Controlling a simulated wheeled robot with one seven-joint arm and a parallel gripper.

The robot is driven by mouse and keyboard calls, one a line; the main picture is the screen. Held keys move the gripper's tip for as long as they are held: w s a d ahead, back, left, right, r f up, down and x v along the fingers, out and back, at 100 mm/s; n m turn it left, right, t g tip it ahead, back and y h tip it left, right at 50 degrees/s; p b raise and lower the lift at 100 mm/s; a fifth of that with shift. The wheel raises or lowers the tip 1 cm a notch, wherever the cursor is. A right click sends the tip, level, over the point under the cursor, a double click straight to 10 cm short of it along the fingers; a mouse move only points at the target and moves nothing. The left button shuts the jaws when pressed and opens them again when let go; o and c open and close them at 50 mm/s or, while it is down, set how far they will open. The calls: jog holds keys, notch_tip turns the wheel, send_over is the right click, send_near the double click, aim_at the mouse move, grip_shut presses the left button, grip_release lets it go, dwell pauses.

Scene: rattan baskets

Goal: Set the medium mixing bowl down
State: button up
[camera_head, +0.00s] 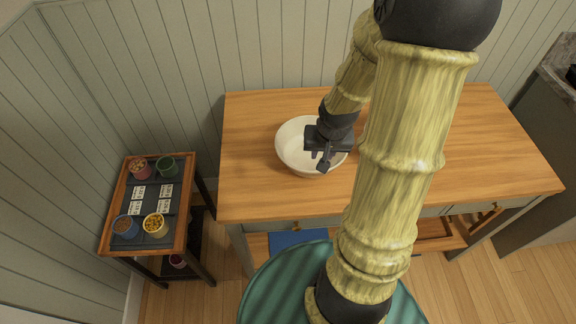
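The white mixing bowl (291,150) is on or just over the left part of the wooden table (250,190); I cannot tell whether its base touches the tabletop. It looks upright. My gripper (322,164) is over the bowl's right side, with its fingers at the inside and front right of the bowl. The gripper's body hides part of the right rim. I cannot tell whether the fingers are closed on the rim.
A small side stand (117,190) at the left holds several small cups and white cards. Bare tabletop surrounds the bowl, and the table's right part (490,150) is clear. A panelled wall (270,40) stands behind. A dark counter (555,130) is at the far right.

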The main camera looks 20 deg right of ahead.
jog(key=s+a+r+n, duration=0.2)
jog(key=a, duration=0.4)
jog(key=s+a+r+n, duration=0.2)
jog(key=s+a+r, duration=0.1)
jog(key=a, duration=0.2)
jog(key=shift+a+r+y, duration=0.3)
jog(key=shift+a, duration=0.05)
jog(key=shift+d, duration=0.1)
